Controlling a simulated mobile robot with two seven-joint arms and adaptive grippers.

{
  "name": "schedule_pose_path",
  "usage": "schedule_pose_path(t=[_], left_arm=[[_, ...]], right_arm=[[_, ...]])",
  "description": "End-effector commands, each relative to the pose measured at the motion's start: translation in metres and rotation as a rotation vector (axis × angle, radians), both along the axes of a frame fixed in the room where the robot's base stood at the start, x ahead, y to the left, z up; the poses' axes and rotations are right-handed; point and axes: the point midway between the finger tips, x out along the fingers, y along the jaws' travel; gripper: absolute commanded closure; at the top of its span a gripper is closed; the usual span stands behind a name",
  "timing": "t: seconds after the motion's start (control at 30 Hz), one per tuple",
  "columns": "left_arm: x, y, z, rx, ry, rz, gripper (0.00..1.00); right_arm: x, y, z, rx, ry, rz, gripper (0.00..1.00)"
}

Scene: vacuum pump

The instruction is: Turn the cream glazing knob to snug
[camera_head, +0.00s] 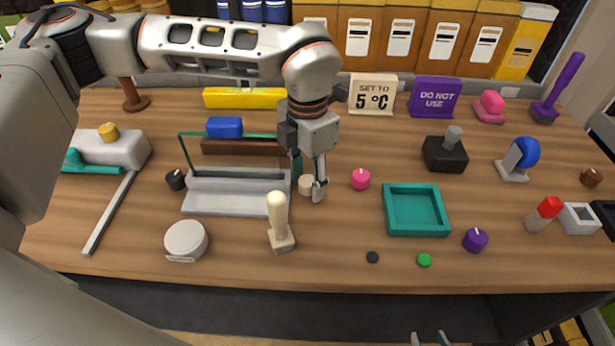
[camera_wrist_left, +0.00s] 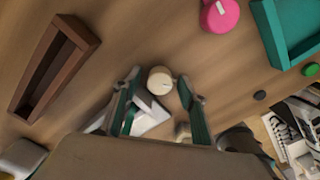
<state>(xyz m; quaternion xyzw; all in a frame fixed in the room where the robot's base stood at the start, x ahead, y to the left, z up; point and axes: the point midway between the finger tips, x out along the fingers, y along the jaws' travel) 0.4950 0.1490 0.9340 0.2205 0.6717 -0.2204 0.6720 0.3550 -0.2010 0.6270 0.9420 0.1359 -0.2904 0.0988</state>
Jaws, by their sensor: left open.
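The cream glazing knob (camera_head: 306,186) is a small round knob on the wooden bench, to the right of the grey-white metal frame. In the left wrist view the knob (camera_wrist_left: 160,79) has a small mark on its top and lies between the fingertips. My left gripper (camera_head: 309,180) points down over it, open, with one finger on each side. In the left wrist view the gripper (camera_wrist_left: 158,84) shows gaps or near-contact beside the knob; I cannot tell whether it touches. My right gripper (camera_head: 429,339) shows only as two separate fingertips at the bottom edge.
A pink knob (camera_head: 360,179) stands just right of the cream one. A cream upright handle (camera_head: 279,220) stands in front, and the metal frame (camera_head: 235,197) is close on the left. A teal tray (camera_head: 416,232) lies to the right. Signs and binders line the back.

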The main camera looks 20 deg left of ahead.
Motion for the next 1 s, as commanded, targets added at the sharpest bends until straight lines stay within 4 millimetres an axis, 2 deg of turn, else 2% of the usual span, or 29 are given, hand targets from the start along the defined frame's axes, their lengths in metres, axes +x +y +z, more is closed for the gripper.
schedule_pose_path(t=[0.07, 0.2, 0.23, 0.4, 0.63, 0.9, 0.93, 1.0], left_arm=[[-0.0001, -0.0001, 0.0001, 0.0, 0.0, 0.0, 0.58], [-0.0001, -0.0001, 0.0001, 0.0, 0.0, 0.0, 0.91], [-0.0001, -0.0001, 0.0001, 0.0, 0.0, 0.0, 0.96], [-0.0001, -0.0001, 0.0006, 0.0, 0.0, -0.013, 0.96], [0.0, 0.0, 0.0007, 0.001, -0.001, -0.127, 0.96], [-0.0001, 0.0001, 0.0001, 0.001, 0.001, -0.134, 0.96], [-0.0001, 0.0001, 0.0001, 0.001, 0.001, -0.134, 0.69], [-0.0001, 0.0, 0.0001, 0.001, 0.001, -0.134, 0.58]], right_arm=[[-0.0004, -0.0002, -0.0003, 0.0, 0.001, 0.0, 0.64], [-0.0007, -0.0003, -0.0007, -0.001, 0.002, 0.0, 0.64], [-0.0007, -0.0003, -0.0009, -0.001, 0.002, 0.0, 0.64], [-0.0013, -0.0006, -0.0015, -0.001, 0.004, 0.0, 0.64], [-0.0007, -0.0008, 0.0019, -0.002, 0.002, -0.001, 0.64], [-0.0006, -0.0009, 0.0018, -0.002, 0.002, -0.001, 0.64], [-0.0006, -0.0008, 0.0019, -0.002, 0.002, -0.001, 0.64], [-0.0005, -0.0007, 0.0023, -0.002, 0.001, 0.0, 0.64]])
